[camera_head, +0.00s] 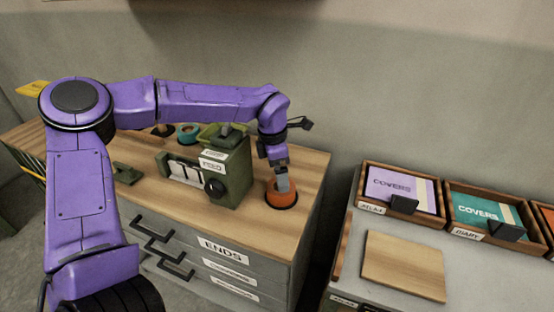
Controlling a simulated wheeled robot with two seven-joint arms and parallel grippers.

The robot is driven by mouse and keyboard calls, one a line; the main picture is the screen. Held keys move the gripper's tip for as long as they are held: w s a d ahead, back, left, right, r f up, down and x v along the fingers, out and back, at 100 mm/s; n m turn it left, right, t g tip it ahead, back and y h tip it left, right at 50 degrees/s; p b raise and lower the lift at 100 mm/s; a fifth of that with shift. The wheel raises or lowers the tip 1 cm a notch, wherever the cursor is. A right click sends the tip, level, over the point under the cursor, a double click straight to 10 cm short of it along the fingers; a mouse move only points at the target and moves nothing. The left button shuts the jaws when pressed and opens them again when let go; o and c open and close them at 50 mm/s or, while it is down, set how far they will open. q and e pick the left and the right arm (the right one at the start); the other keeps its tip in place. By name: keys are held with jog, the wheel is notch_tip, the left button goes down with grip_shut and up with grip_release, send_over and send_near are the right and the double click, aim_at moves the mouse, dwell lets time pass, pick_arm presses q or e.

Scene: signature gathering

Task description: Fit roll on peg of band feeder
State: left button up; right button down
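The green band feeder (235,172) stands on the wooden top of the drawer cabinet, with a white label and a dark round knob (215,188) on its front. An orange roll (281,200) lies flat at the right end of the top. My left gripper (282,184) points down at the orange roll, its fingertips at or in the roll's middle. I cannot tell whether the fingers grip it. A teal roll (187,133) lies behind the feeder to the left. I cannot make out the feeder's peg clearly. My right gripper is not in view.
The cabinet (221,247) has a drawer labelled ENDS and lower drawers. To the right, a grey table holds a wooden board (404,264) and trays of covers, one purple (402,189) and one teal (484,212). A gap separates cabinet and table.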

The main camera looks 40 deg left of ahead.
pick_arm(q)
jog(key=r, duration=0.5)
jog(key=shift+s+a+r, duration=0.25)
jog(key=shift+r, duration=0.05)
